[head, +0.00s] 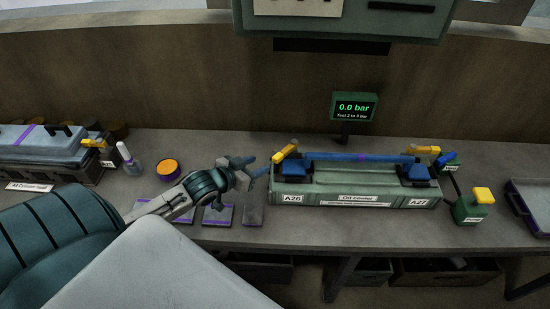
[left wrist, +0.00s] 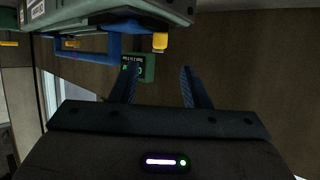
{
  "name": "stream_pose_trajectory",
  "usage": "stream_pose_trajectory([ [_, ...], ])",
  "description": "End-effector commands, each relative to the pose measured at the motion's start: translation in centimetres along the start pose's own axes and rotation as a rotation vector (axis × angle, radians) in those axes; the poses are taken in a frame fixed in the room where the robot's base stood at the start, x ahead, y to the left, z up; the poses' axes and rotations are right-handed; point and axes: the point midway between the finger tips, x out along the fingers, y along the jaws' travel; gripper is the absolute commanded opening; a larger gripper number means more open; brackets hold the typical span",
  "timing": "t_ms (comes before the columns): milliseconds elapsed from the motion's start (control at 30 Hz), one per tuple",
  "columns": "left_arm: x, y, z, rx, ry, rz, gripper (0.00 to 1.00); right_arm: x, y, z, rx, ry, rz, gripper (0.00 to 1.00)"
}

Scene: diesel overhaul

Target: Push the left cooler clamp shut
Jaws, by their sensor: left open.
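The green oil cooler (head: 325,191) sits on the bench with a blue bar (head: 375,157) across its top. The left clamp, near label A26, has a yellow handle (head: 285,152) tilted up above a blue block (head: 292,168). The right clamp's yellow handle (head: 422,150) lies nearly level behind its blue block (head: 417,173). My left gripper (head: 258,167) is open and empty, just left of the left clamp, with a small apparent gap. In the left wrist view my two fingers (left wrist: 160,72) are spread, and a yellow handle end (left wrist: 160,41) shows beyond them. My right gripper is out of view.
A green display (head: 354,106) reading 0.0 bar stands behind the cooler. A green box with a yellow top (head: 482,195) stands to its right. A cylinder head (head: 40,143), a bottle (head: 128,158), an orange-topped tub (head: 167,169) and dark pads (head: 218,215) lie left.

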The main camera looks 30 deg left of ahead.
Motion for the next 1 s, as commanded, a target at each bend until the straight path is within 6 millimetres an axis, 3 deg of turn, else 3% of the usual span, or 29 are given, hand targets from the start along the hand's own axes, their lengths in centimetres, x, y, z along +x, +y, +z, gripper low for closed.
stream_pose_trajectory([
  [300, 5.6, 0.1, -0.1, -0.006, 0.002, -0.001, 0.42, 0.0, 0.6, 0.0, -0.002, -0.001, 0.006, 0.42],
  [500, 8.2, 0.1, -0.1, -0.003, 0.0, 0.0, 0.42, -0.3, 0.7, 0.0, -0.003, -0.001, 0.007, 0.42],
  [933, 9.2, 0.1, 0.1, 0.001, -0.002, 0.001, 0.42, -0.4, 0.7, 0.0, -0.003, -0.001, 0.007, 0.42],
  [1000, 9.2, 0.1, 0.1, 0.001, -0.001, 0.001, 0.3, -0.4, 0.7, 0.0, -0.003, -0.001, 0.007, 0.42],
])
